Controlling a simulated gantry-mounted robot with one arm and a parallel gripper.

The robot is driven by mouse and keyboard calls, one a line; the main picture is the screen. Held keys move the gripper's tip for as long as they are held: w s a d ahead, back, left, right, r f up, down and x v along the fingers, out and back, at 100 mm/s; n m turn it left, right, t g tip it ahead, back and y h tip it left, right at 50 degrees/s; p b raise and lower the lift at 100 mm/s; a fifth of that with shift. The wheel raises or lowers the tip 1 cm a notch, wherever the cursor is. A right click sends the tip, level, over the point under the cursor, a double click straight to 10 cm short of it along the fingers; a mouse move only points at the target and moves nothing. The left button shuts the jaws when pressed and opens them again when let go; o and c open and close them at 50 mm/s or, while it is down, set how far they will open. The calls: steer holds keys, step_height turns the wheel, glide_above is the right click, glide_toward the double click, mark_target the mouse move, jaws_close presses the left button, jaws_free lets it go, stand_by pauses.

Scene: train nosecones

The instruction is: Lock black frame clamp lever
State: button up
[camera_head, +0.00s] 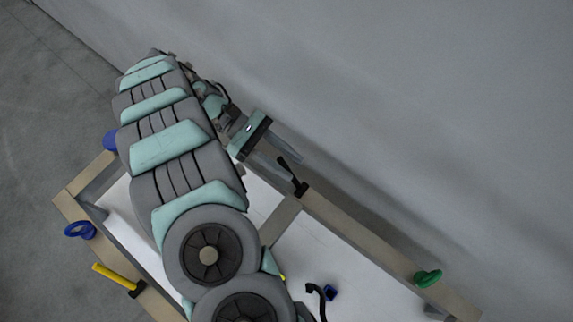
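A black clamp lever (292,178) stands up from the tan frame's far rail (345,226), right of centre in the head view. My gripper (295,170) is at the end of my grey and teal arm, just above and left of this lever. Its two grey fingers are spread apart and point down to the right. The lever's upper end shows near the fingertips, apparently between them. I cannot tell whether a finger touches it.
A green clamp handle (428,278) sits farther along the rail. A blue ring handle (80,230), a yellow lever (118,277) and a blue knob (110,140) are on the left. A black curved piece (317,298) is below. A grey wall (430,110) rises behind.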

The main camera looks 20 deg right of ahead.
mark_target(287, 167)
step_height(287, 167, up, 16)
steer(key=p, duration=1)
